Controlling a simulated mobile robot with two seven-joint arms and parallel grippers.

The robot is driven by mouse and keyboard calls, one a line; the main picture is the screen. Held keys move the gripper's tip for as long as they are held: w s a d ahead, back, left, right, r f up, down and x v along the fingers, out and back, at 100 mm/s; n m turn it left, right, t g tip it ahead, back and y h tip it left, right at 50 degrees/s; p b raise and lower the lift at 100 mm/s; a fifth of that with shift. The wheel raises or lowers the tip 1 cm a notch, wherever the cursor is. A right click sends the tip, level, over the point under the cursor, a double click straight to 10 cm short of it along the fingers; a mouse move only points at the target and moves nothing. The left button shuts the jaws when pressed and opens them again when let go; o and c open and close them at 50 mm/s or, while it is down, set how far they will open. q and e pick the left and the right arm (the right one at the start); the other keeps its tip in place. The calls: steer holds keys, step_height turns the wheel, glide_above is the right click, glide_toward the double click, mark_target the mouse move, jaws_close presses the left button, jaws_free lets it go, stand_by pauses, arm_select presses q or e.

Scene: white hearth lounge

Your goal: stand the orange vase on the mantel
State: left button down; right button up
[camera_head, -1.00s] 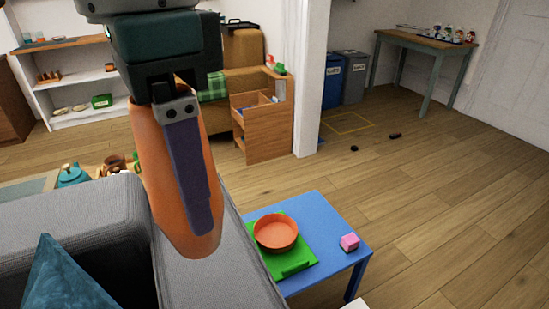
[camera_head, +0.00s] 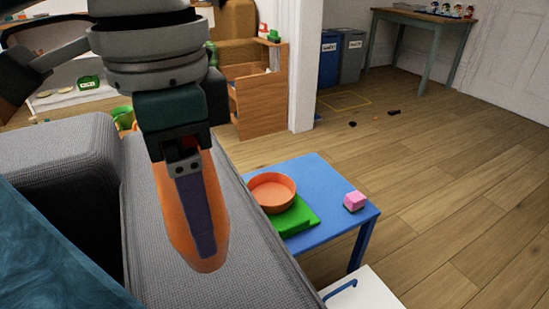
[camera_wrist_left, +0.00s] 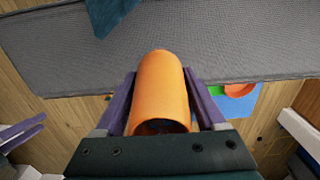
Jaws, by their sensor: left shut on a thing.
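The orange vase (camera_head: 170,222) hangs tilted in my left gripper (camera_head: 202,238), in front of the grey sofa in the head view. In the left wrist view the vase (camera_wrist_left: 160,85) lies between the two purple fingers of the gripper (camera_wrist_left: 160,100), which is shut on it. The dark opening of the vase faces the palm. Purple finger-like parts at the left edge of the left wrist view look like my right gripper (camera_wrist_left: 22,132); its opening is unclear. I cannot make out the mantel in either current view.
The floor (camera_head: 450,200) at right is mostly clear.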

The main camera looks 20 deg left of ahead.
arm_select(q)
step_height(320, 180, down, 8)
steer(key=b, duration=0.3)
steer(key=shift+c, duration=1.8)
jaws_free()
steer(key=shift+f, duration=0.15)
steer(key=o, duration=0.4)
steer(key=shift+c, duration=0.2)
